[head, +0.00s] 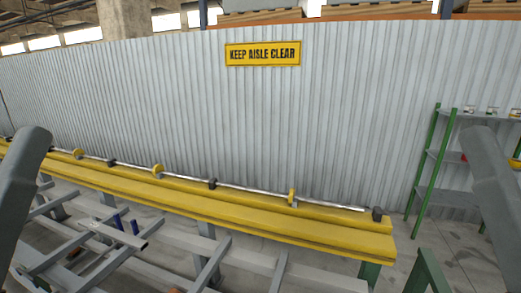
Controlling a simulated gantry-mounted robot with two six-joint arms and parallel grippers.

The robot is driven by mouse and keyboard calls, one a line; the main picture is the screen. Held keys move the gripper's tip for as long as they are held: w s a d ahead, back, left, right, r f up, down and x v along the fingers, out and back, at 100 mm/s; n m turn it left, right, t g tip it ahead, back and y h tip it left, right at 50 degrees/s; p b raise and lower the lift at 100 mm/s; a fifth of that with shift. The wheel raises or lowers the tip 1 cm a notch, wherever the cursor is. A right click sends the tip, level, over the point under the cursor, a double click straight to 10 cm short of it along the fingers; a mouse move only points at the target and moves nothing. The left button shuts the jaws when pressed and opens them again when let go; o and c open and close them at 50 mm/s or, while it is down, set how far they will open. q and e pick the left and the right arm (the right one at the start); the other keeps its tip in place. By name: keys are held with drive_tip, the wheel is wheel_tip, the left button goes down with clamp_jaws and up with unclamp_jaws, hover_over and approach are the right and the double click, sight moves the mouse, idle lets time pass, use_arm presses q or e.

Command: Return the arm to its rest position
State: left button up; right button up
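Only parts of my two arms show in the head view, a grey link at the left edge and another at the right edge. Neither gripper is in view, so I cannot see whether they are open or shut, or what they hold. The yellow runout table (200,203) runs across the view from the left edge to right of the middle. A long thin metal bar (245,188) lies along its back edge, among yellow discs (157,170) and dark blocks (212,183).
Grey metal frames (95,250) stand in front of the table, with two blue upright pieces (134,227) on them. A green shelf rack (428,165) stands at the right. A corrugated wall (340,110) with a yellow sign (263,52) closes off the back. Bare floor (462,250) shows at lower right.

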use_arm(q)
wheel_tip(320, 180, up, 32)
drive_tip(key=p, duration=2.8)
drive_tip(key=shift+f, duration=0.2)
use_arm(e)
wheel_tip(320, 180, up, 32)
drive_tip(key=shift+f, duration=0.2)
